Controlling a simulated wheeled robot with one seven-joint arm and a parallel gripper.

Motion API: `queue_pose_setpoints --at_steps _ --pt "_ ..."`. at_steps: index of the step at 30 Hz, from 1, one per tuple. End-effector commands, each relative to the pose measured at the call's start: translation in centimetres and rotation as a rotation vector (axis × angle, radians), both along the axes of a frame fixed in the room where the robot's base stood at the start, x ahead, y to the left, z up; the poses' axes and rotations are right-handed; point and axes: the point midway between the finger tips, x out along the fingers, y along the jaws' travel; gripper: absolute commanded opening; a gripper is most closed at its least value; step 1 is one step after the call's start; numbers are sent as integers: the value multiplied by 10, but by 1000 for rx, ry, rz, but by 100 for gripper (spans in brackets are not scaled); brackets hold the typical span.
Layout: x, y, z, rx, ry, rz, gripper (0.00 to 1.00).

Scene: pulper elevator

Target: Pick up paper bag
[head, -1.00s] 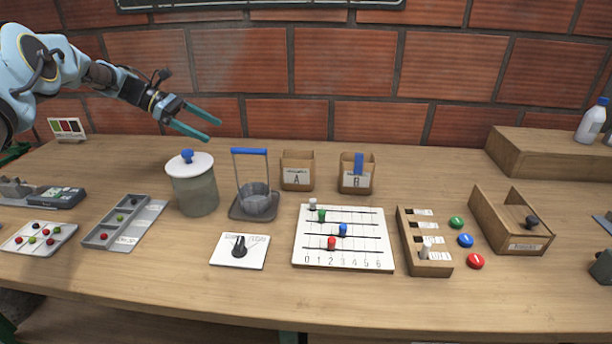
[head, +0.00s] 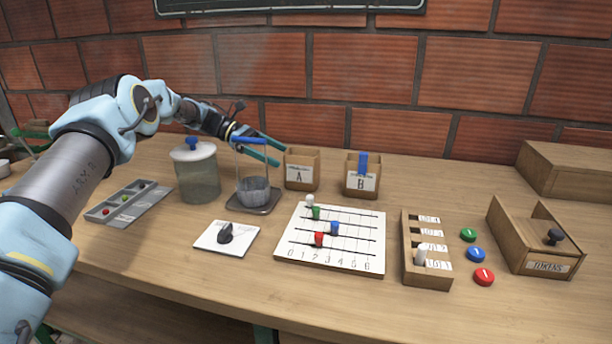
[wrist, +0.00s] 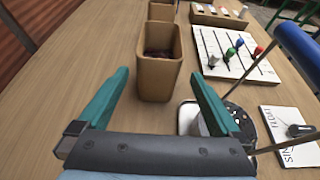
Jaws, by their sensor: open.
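I see nothing that I can clearly call a paper bag; the nearest likeness is two open-topped brown containers, labelled A (head: 301,180) and B (head: 362,188). My gripper (head: 281,155) is open and empty, just left of container A in the head view. In the wrist view the teal fingers of my gripper (wrist: 158,75) point toward container A (wrist: 158,80), which shows between and beyond their tips. Dark contents show inside it. Container B (wrist: 161,11) stands behind it, partly cut off.
The stand with a blue top bar and grey cup (head: 254,190) is close to my gripper, its bar crossing in front of my fingers. A lidded jar (head: 196,178) stands left of it. The peg board (head: 330,262) and dial card (head: 226,237) lie in front.

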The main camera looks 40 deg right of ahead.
Motion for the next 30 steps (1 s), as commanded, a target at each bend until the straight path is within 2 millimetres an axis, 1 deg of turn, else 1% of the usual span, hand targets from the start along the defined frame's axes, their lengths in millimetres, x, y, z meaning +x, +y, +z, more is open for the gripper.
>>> queue_pose_setpoints --at_steps 1,3,11,21,28,29,30 --pt "-8 -4 -1 2 1 -3 100" --pt "-15 -9 -5 1 1 -3 100" --pt "-27 -17 -11 1 0 -2 100" --pt "-60 -41 -27 1 0 -2 100" --pt "-61 -42 -30 0 -1 0 100" --pt "-61 -42 -30 0 -1 0 98" --pt "-61 -42 -30 0 -1 0 93"
